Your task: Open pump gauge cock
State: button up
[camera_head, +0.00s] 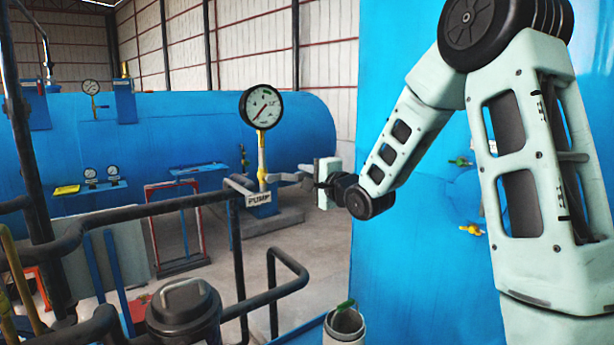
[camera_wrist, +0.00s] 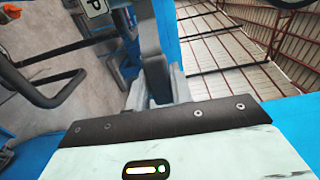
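The round white pressure gauge (camera_head: 262,107) stands upright on a yellow stem (camera_head: 261,150) in the head view. The cock itself is too small and too covered by the fingers to make out. In the wrist view my gripper (camera_wrist: 158,88) has grey finger parts around the picture middle. I cannot tell whether they touch or hold anything. Part of a label plate (camera_wrist: 95,6) shows at the top.
Dark pipe railings (camera_head: 150,208) run at the left and below the gauge. A dark lidded vessel (camera_head: 184,308) and an open pipe end with a green handle (camera_head: 345,325) stand in front. A large blue tank (camera_head: 180,125) lies behind. A blue wall with small valves (camera_head: 472,230) is at right.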

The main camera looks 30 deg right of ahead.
grip_shut()
